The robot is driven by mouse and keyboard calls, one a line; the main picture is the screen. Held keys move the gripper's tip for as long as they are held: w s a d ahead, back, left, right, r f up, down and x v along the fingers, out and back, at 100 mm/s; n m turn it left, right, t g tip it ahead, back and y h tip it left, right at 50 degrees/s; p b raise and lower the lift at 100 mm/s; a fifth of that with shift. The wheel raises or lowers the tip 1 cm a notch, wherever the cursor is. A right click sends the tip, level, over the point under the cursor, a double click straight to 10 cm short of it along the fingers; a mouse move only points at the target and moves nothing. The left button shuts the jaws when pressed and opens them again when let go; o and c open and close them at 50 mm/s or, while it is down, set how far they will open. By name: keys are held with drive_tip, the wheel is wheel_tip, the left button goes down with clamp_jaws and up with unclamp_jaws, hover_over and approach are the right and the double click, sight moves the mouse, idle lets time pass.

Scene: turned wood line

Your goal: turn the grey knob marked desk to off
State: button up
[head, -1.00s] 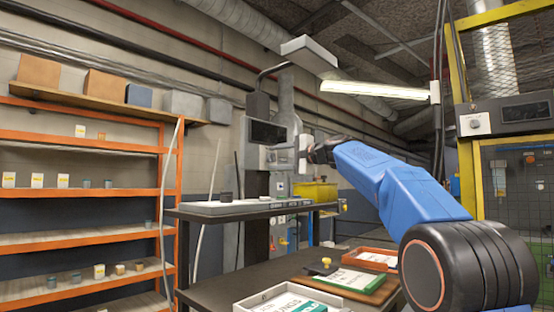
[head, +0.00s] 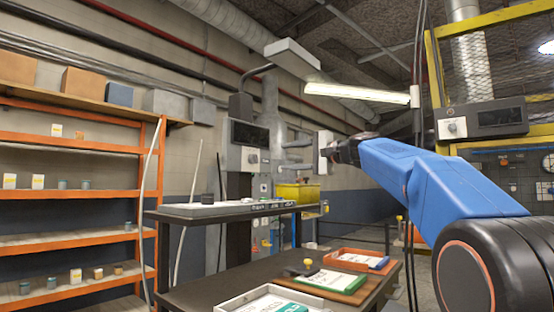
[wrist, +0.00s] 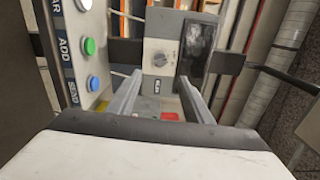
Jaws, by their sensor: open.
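The grey control box (head: 249,135) with a dark screen stands behind the raised shelf of the desk. Its grey knob (head: 253,158) is small below the screen. In the wrist view the box is turned on its side, and the knob (wrist: 161,59) sits on a pale plate beside the dark screen (wrist: 197,50). A small dark label (wrist: 160,86) is near it; I cannot read it surely, nor the knob's setting. My gripper (head: 286,155) is open and empty, pointing left, right of the box. In the wrist view its fingers (wrist: 158,92) frame the knob from a distance, not touching it.
A button strip (wrist: 75,45) with green and blue buttons lies close left of my fingers. The desk (head: 215,270) holds trays and papers. A second box with a knob (head: 453,127) hangs on the yellow frame at right. Orange shelving (head: 70,145) stands at left.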

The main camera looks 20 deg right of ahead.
drive_tip(key=shift+v, duration=1.9)
drive_tip(key=shift+s+d, duration=0.1)
